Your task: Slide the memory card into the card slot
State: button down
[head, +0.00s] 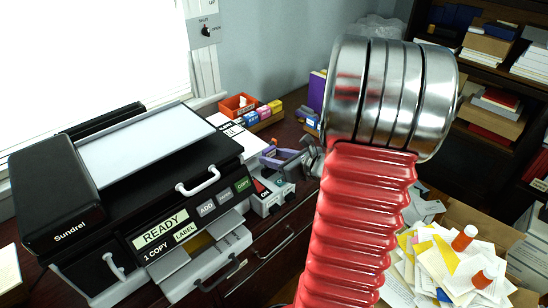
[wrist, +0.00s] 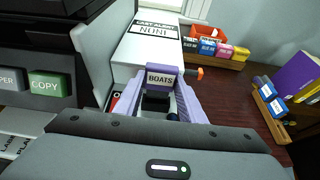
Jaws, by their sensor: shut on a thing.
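My gripper (head: 272,158) is shut on a purple memory card labelled BOATS. In the wrist view the card (wrist: 162,78) sits between the lavender fingers (wrist: 163,72), with its label facing the camera. In the head view the card cannot be told apart from the fingers. The gripper is over a pale device (head: 262,192) right of the printer. A dark shape (wrist: 156,102) shows between the fingers below the card; I cannot tell whether it is the card slot. Whether the card touches the device is not clear.
The black printer (head: 150,205) marked Sundrel stands close on the left. A white sign reading NONE (wrist: 152,38) is behind the card. An orange bin (head: 238,106) and a rack of coloured blocks (head: 263,116) stand behind. Bare desk (wrist: 238,100) lies to the right.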

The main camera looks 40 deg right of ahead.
jog(key=shift+f, duration=1.6)
jog(key=c, duration=1.1)
grip_release()
jog(key=v, duration=1.3)
jog(key=shift+s, duration=0.35)
jog(key=shift+r, duration=0.1)
